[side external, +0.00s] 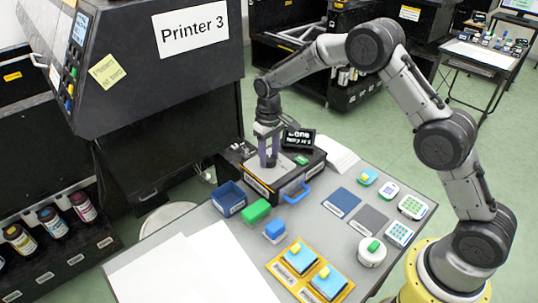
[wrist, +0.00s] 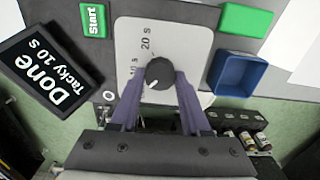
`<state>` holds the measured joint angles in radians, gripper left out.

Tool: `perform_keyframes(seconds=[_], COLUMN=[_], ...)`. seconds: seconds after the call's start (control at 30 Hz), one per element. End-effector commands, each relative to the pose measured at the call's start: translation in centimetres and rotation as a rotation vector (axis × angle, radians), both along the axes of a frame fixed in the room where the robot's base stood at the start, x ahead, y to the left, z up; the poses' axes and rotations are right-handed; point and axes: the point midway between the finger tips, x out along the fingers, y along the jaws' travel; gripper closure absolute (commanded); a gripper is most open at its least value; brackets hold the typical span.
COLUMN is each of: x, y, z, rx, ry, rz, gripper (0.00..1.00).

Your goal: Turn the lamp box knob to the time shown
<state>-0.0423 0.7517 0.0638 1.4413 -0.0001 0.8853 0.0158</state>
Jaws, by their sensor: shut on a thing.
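The lamp box (side external: 258,187) stands at the table's far left end, with a pale plate on top. In the wrist view its round black knob (wrist: 159,72) sits on the plate (wrist: 186,40). Its white pointer mark aims toward the lower left of the picture. A "20 s" label and a partly hidden "10 s" label are printed beside it. The display (wrist: 42,75) reads "Done" and "Tacky 10 s"; it also shows in the side view (side external: 299,140).
A green Start button (wrist: 92,20) is on the box. A blue open bin (side external: 229,198), green block (side external: 256,212) and blue block (side external: 275,230) stand nearby. A yellow tray (side external: 283,269) is at the front. White sheets cover the table's left. Printer 3 (side external: 160,70) rises behind.

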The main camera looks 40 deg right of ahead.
Motion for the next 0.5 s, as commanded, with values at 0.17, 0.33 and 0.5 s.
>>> perform_keyframes(seconds=[0.17, 0.33, 0.5], x=[0.03, 0.01, -0.01], y=[-0.05, -0.09, -0.14], z=[0.14, 0.14, 0.12], rx=[0.000, 0.000, 0.000], ry=[-0.001, -0.001, -0.001], rz=[-0.156, -0.319, -0.477], gripper=[1.00, 1.00, 1.00])
